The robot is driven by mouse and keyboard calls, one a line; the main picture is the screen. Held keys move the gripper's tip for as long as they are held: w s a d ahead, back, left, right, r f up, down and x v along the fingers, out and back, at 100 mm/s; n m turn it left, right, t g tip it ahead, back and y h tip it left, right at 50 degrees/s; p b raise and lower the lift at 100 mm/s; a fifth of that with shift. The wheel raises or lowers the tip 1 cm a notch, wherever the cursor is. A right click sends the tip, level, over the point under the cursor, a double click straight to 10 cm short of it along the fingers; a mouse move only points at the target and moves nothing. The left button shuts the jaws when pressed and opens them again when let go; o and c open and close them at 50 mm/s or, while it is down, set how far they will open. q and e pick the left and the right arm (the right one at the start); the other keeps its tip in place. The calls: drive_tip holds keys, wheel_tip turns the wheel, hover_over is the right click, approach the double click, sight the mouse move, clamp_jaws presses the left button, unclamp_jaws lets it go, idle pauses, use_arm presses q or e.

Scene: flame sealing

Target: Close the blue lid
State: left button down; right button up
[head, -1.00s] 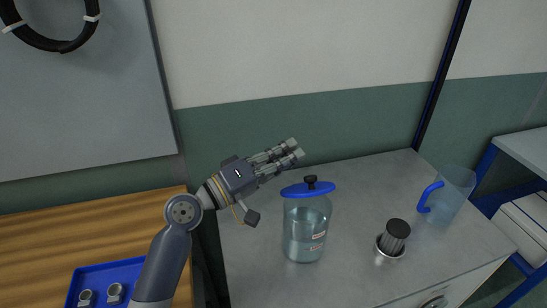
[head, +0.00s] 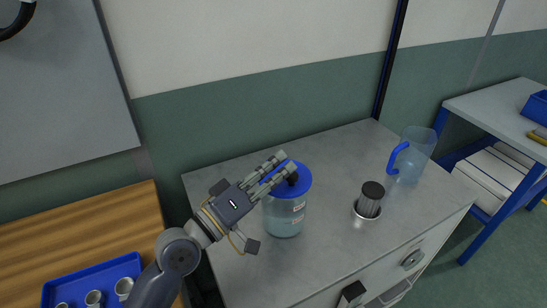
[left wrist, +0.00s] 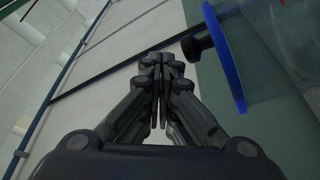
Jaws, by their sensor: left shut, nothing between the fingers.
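The round blue lid (head: 303,182) with a black knob is at the mouth of a clear glass jar (head: 285,220) on the grey cabinet top. I cannot tell whether it is fully seated. My left gripper (head: 285,163) is shut and empty. Its fingertips overlap the lid's far left part and knob in the head view; contact is unclear. In the left wrist view, the shut fingers (left wrist: 160,62) point left of the lid's rim (left wrist: 224,62) and black knob (left wrist: 197,47), with a visible gap. My right gripper is not in view.
A dark-capped metal container (head: 370,200) and a clear jug (head: 412,158) with a blue handle stand right of the jar. A blue tray (head: 75,283) with small metal parts lies on the wooden table at left. The cabinet's front left is clear.

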use_arm(q)
drive_tip(key=shift+s+d+f, duration=0.15)
drive_tip(key=shift+s+f, duration=0.15)
drive_tip(key=shift+f, duration=0.25)
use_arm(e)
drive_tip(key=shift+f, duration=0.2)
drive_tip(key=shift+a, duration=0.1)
